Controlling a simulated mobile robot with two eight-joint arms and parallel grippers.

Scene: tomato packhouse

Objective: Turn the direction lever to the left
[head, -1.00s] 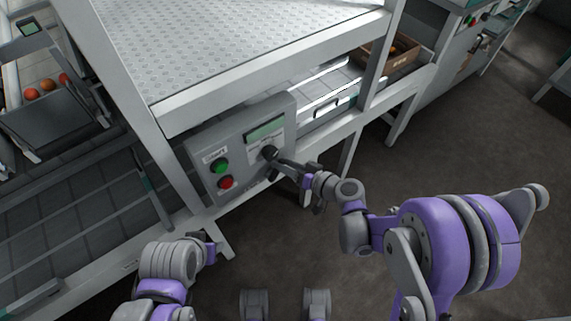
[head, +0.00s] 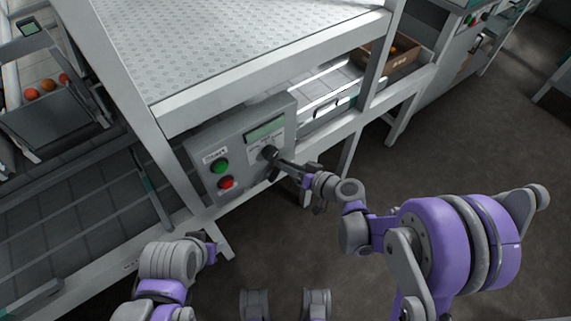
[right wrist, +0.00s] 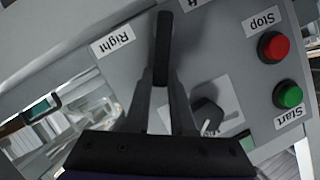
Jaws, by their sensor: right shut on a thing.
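The direction lever is a dark bar (right wrist: 163,40) on the grey control panel (head: 203,150). In the right wrist view it stands upright between my right fingertips (right wrist: 163,78), with a white "Right" label (right wrist: 112,40) to its left. A second label at the top edge is cut off. In the head view my right gripper (head: 275,160) reaches the panel from the right and is shut on the lever, whose shape is mostly hidden there. My left arm shows at the lower left in the head view; its fingers cannot be made out.
A green Start button (head: 219,166) and a red Stop button (head: 226,182) sit left of the lever. A dark rotary knob (right wrist: 207,115) is close beside my right fingers. The white table frame (head: 280,85) overhangs the panel. Open floor lies to the right.

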